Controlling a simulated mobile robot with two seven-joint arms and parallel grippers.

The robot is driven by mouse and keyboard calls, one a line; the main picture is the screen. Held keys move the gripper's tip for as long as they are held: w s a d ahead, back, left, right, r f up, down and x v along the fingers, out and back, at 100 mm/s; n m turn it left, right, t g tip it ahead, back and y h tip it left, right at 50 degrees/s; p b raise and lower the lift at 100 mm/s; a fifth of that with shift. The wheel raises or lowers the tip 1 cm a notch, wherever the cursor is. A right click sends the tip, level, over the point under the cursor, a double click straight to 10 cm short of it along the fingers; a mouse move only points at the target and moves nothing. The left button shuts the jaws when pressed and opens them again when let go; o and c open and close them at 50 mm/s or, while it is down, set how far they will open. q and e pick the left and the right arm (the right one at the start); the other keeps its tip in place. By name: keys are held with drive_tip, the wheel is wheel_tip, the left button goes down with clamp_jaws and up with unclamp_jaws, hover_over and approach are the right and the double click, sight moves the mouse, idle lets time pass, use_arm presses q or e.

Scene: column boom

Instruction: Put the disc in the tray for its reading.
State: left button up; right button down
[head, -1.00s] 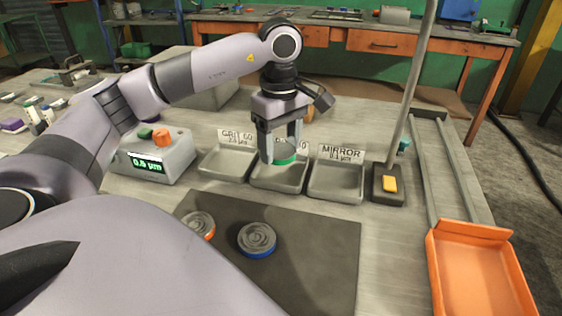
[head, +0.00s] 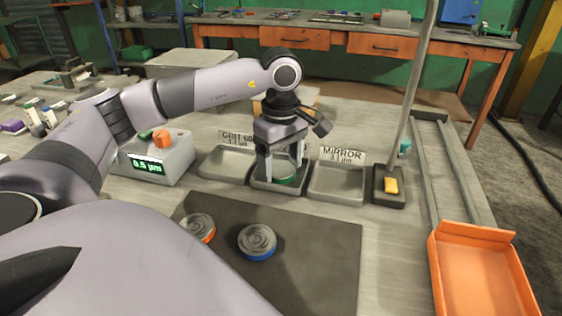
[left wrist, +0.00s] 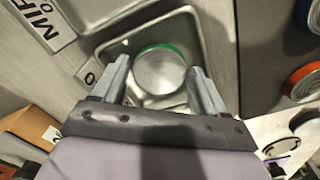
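The green-rimmed metal disc (head: 285,174) lies in the middle grey tray (head: 278,190). The disc also shows in the left wrist view (left wrist: 160,70), flat on the tray floor. My left gripper (head: 281,178) is open above the tray, its fingers on either side of the disc; the left wrist view shows a gap on both sides. The gauge box (head: 155,160) reads 0.5 µm. The left tray (head: 225,162) is labelled GRIT 60 and the right tray (head: 337,182) MIRROR; both look empty. The middle tray's label is mostly hidden by my gripper. My right gripper is not in view.
An orange-rimmed disc (head: 200,226) and a blue-rimmed disc (head: 257,241) lie on the dark mat (head: 315,250). A pole on a black base with a yellow block (head: 391,186) stands right of the trays. An orange bin (head: 480,270) is at the right.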

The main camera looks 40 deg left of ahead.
sight(281, 169)
use_arm(q)
wheel_tip(281, 169, up, 12)
drive_tip(key=p, duration=0.2)
drive_tip(key=shift+r, duration=0.2)
idle(0.7)
